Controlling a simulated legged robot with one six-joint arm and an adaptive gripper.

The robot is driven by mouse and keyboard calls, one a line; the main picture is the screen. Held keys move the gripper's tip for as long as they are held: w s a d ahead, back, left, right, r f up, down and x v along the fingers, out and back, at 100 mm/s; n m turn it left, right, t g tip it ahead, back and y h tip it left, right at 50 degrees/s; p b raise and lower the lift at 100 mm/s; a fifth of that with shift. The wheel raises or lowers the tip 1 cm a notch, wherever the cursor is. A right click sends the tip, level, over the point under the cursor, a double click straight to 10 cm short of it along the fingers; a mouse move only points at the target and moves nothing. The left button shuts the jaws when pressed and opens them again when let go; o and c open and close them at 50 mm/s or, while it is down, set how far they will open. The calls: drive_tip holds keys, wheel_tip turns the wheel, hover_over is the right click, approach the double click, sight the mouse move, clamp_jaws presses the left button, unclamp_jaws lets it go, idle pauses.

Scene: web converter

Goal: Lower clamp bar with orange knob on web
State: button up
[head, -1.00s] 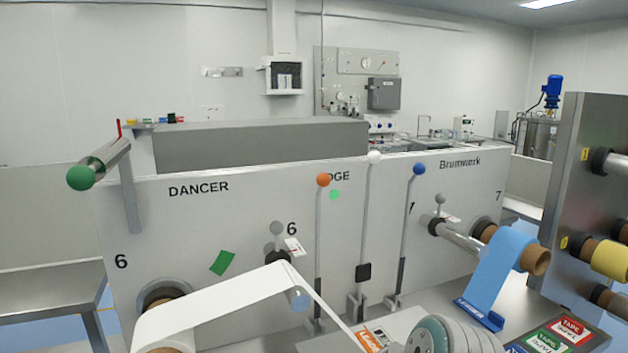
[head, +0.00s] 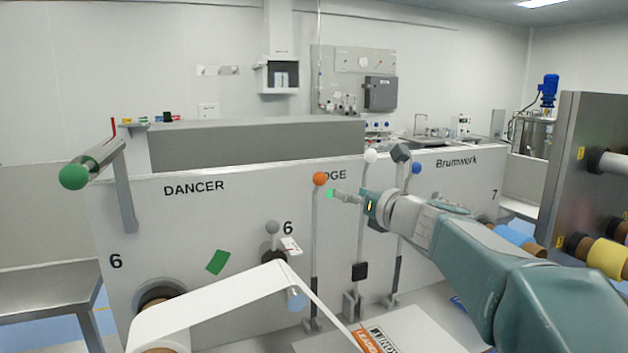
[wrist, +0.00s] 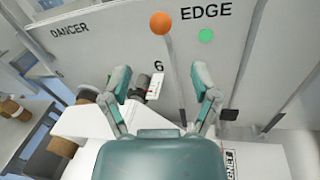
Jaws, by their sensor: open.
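The orange knob (head: 320,179) tops a thin grey clamp bar (head: 316,240) that stands upright against the machine's white front panel. The orange knob also shows in the wrist view (wrist: 161,23), above and beyond my fingers. The white web (head: 215,300) runs from a roll at lower left over a roller, then down to the right. My gripper (head: 347,196) is just right of the orange knob in the head view, apart from it. In the wrist view my gripper (wrist: 160,85) has its two fingers spread with nothing between them.
Similar bars with a white knob (head: 371,156) and a blue knob (head: 416,168) stand to the right, partly behind my arm. A grey knob (head: 272,228) sits lower left on the panel.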

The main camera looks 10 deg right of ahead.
sight(324, 181)
drive_tip(key=x, duration=1.1)
drive_tip(key=shift+r, duration=0.2)
drive_tip(key=shift+d, duration=0.1)
clamp_jaws()
